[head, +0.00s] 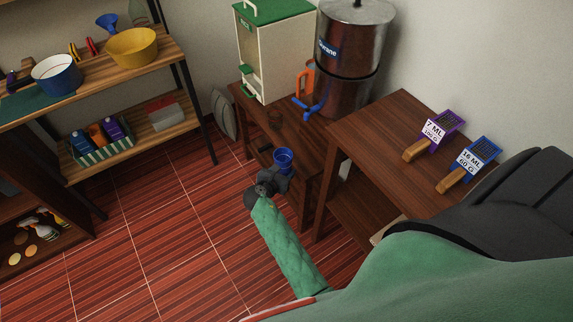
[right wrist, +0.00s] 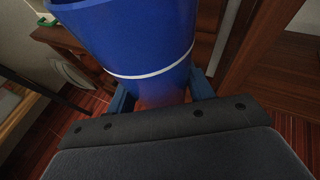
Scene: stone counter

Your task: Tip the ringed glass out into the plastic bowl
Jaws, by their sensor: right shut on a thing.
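The ringed glass is blue with one thin white ring around it, and it fills the upper middle of the right wrist view (right wrist: 140,40). In the head view the glass (head: 283,160) looks roughly upright, with its open top showing. My right gripper (head: 272,177) is shut on the glass low on its side, with a finger on each side in the right wrist view (right wrist: 160,92). I cannot tell what is inside the glass. A yellow bowl (head: 132,48) and a blue bowl with a white rim (head: 55,76) stand on the left shelf; which is plastic is unclear. My left gripper is out of view.
A wooden table (head: 392,135) holds two labelled, wooden-handled items (head: 435,137) (head: 470,165). A steel dispenser (head: 350,60) and a green-lidded box (head: 272,50) stand on the bench behind the glass. The red floor (head: 150,230) between shelf and arm is clear.

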